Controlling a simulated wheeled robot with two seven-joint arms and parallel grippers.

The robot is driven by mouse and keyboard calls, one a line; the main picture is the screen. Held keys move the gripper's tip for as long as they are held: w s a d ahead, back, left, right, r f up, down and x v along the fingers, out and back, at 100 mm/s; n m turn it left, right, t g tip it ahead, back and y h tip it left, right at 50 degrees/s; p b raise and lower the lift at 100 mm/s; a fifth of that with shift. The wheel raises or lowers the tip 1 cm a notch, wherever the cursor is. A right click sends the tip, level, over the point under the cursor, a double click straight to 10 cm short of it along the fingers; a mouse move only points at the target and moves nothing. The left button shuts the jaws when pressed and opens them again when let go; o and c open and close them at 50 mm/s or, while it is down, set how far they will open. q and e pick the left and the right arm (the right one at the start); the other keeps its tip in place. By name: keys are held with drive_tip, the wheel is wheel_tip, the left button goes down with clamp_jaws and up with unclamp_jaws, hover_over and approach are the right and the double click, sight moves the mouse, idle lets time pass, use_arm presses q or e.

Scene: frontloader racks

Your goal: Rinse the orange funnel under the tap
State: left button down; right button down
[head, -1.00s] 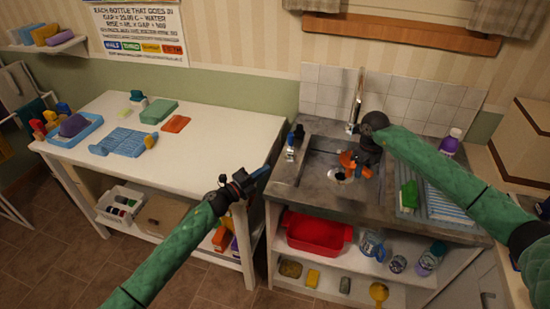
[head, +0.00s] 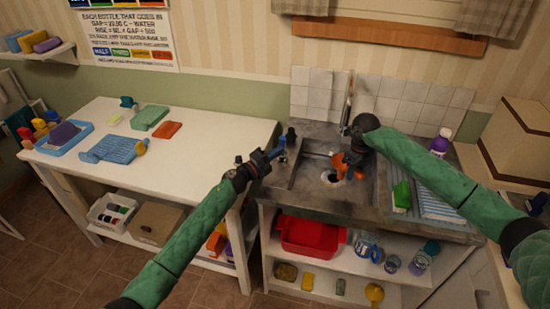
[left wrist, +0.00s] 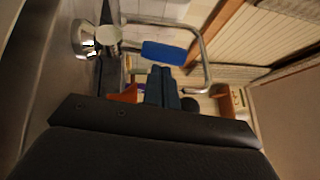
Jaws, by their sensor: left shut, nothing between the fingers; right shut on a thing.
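The orange funnel (head: 339,163) is over the sink (head: 312,188), held by my right gripper (head: 350,166). The black wrist hides part of the funnel and the fingers. The chrome tap (head: 346,112) stands at the back of the sink, close to the right wrist; its bent pipe also shows in the left wrist view (left wrist: 205,62). No water can be made out. My left gripper (head: 279,150) is shut and empty at the sink's left edge, near a small dark-topped fitting (head: 291,136). In the left wrist view, a blue flat piece (left wrist: 165,53) lies beyond the shut fingertips (left wrist: 163,80).
A green-and-white item (head: 401,195) and a blue striped cloth (head: 440,204) lie right of the sink, with a purple bottle (head: 439,144) behind. A red basin (head: 310,236) sits on the shelf below. The white table (head: 215,145) at left has free room on its right side.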

use_arm(q)
drive_tip(key=shift+w, duration=0.1)
idle(0.3)
drive_tip(key=shift+w+d+r, duration=0.2)
drive_tip(key=shift+w+r, duration=0.3)
drive_tip(key=shift+s, duration=0.1)
drive_tip(key=s, duration=0.2)
drive_tip(key=s+a, duration=0.1)
drive_tip(key=s, duration=0.1)
drive_tip(key=shift+s+f, duration=0.15)
drive_tip(key=shift+f, duration=0.05)
drive_tip(key=r+v, duration=0.1)
drive_tip(key=v, duration=0.8)
drive_tip(key=shift+r, duration=0.35)
drive_tip(key=shift+s+a, duration=0.1)
use_arm(e)
drive_tip(key=shift+s, duration=0.1)
use_arm(q)
drive_tip(key=shift+r, duration=0.3)
use_arm(e)
drive_tip(key=s+a, duration=0.2)
drive_tip(key=s, duration=0.5)
drive_tip(key=shift+s+a, duration=0.15)
drive_tip(key=shift+a, duration=0.2)
